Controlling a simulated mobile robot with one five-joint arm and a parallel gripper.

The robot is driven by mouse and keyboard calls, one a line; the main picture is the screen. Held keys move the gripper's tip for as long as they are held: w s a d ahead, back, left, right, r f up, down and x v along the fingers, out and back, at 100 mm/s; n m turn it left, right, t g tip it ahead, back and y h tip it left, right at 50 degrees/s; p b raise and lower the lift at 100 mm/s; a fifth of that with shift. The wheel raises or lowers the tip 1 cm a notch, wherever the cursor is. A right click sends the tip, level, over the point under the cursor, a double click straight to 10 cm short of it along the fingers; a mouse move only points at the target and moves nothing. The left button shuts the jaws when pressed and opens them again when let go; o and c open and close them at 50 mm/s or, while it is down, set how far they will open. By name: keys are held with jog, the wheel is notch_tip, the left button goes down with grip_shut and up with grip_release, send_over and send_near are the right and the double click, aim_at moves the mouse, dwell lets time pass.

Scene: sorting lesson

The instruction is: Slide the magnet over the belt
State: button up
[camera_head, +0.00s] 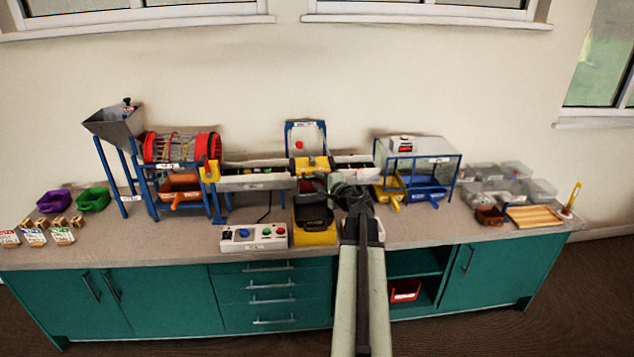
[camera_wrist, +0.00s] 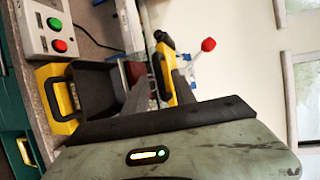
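The belt (camera_head: 255,181) runs left to right along the back of the bench. A yellow block (camera_head: 311,164), likely the magnet unit, sits across it below a blue frame (camera_head: 305,125) with a red knob. In the wrist view a yellow bar with a dark end (camera_wrist: 165,72) lies just beyond my fingers, and the red knob (camera_wrist: 208,44) shows to its right. My gripper (camera_head: 328,181) is in front of the belt, close to the yellow block. In the wrist view my gripper (camera_wrist: 161,76) has its fingers apart with a gap between them. Contact with the bar cannot be told.
A yellow bin with a black tray (camera_head: 315,222) stands below my gripper, beside a button box (camera_head: 254,237). A red drum (camera_head: 182,148) and hopper (camera_head: 116,127) stand left. A blue frame with bins (camera_head: 420,170) and clear boxes (camera_head: 505,182) are right.

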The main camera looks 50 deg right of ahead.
jog(key=shift+x, duration=1.2)
grip_shut()
dwell(0.4)
